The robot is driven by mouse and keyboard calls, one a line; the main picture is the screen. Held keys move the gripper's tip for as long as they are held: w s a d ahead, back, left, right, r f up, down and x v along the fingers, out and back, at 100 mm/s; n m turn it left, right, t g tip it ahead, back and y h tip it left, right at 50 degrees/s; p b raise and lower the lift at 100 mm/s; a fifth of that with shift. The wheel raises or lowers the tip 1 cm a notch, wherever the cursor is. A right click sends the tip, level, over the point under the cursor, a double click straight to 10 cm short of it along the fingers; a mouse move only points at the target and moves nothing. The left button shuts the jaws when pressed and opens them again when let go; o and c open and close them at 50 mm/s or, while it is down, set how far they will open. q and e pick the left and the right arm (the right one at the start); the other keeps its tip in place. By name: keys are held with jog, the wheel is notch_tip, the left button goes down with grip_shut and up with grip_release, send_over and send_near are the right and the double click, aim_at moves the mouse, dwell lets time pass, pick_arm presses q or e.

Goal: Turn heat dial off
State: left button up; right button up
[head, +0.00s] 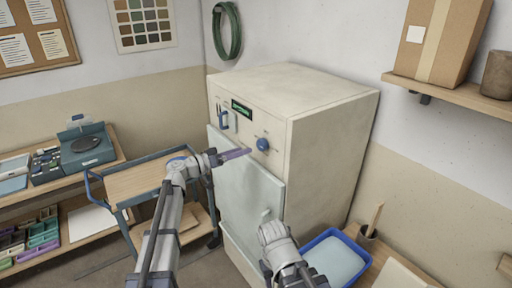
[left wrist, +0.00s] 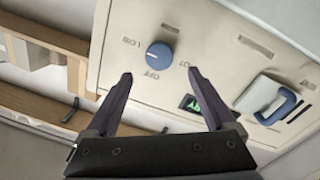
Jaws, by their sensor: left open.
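The heat dial (head: 262,144) is a round blue knob on the front panel of a cream cabinet (head: 330,150). In the left wrist view the dial (left wrist: 160,56) sits just beyond and between my fingertips, with lettering around it that includes OFF. My left gripper (head: 247,152) is open and empty, close in front of the dial. The left wrist view shows its two dark purple fingers (left wrist: 160,76) apart, not closed on the dial. My right arm shows at the bottom, but its gripper does not show.
A blue-handled lever (head: 223,120) and a green display (head: 241,108) are left of the dial. A pale door panel (head: 245,185) is below. A blue trolley (head: 140,185) stands left; a blue tub (head: 335,260) and a shelf (head: 450,95) are on the right.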

aim_at(259, 145)
pick_arm(q)
jog(key=x, duration=0.7)
jog(key=c, duration=1.4)
jog(key=shift+n, duration=0.3)
